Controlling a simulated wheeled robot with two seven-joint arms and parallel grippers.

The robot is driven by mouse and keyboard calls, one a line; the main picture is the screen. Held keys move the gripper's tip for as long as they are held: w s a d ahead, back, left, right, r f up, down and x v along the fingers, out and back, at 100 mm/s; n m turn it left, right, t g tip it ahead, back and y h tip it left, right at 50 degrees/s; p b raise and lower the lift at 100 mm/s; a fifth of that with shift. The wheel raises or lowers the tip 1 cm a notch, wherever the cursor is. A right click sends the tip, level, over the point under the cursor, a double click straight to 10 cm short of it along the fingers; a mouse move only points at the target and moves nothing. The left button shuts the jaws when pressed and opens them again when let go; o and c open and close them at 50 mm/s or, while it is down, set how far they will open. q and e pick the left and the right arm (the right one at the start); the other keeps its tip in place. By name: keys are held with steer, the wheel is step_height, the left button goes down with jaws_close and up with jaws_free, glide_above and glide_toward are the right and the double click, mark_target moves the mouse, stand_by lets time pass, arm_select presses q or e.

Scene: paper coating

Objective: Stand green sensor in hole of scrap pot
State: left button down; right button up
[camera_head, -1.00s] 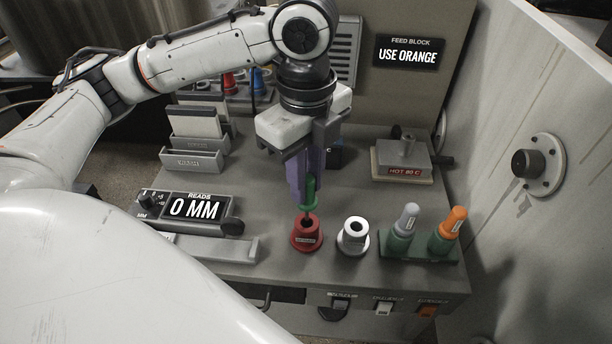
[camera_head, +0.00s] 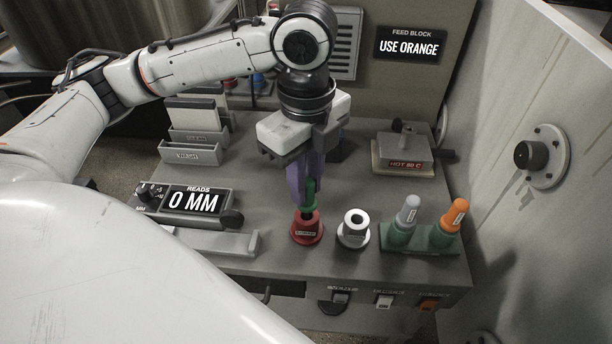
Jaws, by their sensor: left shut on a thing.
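The green sensor (camera_head: 310,190) is upright between the purple fingers of my left gripper (camera_head: 307,187), which points down and is shut on it. The fingers hide part of the sensor. Its lower end is at the hole in the top of a red pot (camera_head: 307,231), which carries a small label too blurred to read for sure; I take it as the scrap pot. I cannot tell how deep the sensor's tip is in the hole. My right gripper is not in view.
A white pot (camera_head: 354,230) stands close on the right. Beyond it a green rack (camera_head: 431,243) holds a grey-topped and an orange-topped tool. A gauge reading 0 MM (camera_head: 195,202) is on the left, and a hot block (camera_head: 403,155) at the back right.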

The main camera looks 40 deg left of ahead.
arm_select(q)
steer(key=shift+f+b, duration=0.35)
steer(key=shift+f, duration=0.95)
steer(key=c, duration=1.5)
jaws_free()
step_height(320, 180, up, 10)
steer(key=shift+r+p, duration=0.2)
steer(key=shift+p, duration=0.5)
